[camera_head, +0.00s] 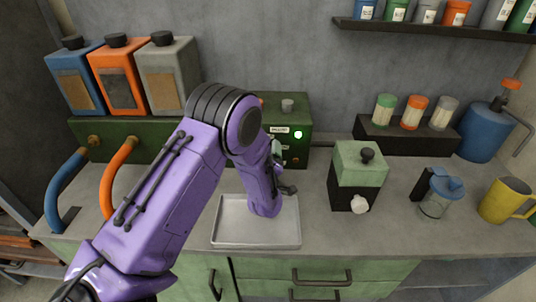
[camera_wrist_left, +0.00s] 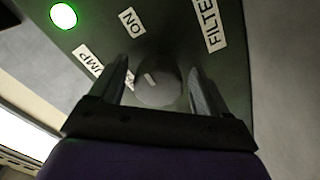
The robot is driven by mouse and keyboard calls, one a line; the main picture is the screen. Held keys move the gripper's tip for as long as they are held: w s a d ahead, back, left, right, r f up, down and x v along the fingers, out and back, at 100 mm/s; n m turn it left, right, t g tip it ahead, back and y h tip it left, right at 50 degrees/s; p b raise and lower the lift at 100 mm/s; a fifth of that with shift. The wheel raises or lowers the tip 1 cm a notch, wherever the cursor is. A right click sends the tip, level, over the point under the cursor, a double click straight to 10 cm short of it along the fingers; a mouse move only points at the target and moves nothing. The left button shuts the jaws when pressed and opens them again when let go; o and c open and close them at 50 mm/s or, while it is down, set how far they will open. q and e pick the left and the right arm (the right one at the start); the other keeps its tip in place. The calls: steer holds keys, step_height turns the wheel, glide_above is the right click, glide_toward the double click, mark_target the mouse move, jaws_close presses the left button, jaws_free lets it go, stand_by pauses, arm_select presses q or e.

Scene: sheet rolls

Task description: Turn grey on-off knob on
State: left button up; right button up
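The grey round knob (camera_wrist_left: 158,90) sits on the dark green panel in the left wrist view, with a short pale mark on its face. In the head view my left gripper (camera_head: 280,168) is at the front of the green control box (camera_head: 296,112), hiding the knob. My right gripper is not in view.
A green light (camera_head: 298,134) glows on the box. A metal tray (camera_head: 228,228) lies below my left arm. A green-and-black grinder-like box (camera_head: 358,165), a blue-lidded jug (camera_head: 438,197) and a yellow mug (camera_head: 505,200) stand to the right. Three canisters (camera_head: 117,75) stand at the left.

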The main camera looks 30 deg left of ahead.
arm_select(q)
steer(key=shift+s, duration=0.1)
steer(key=b+v, duration=0.2)
steer(key=v, duration=0.8)
steer(key=shift+s+d, duration=0.1)
steer(key=shift+d, duration=0.1)
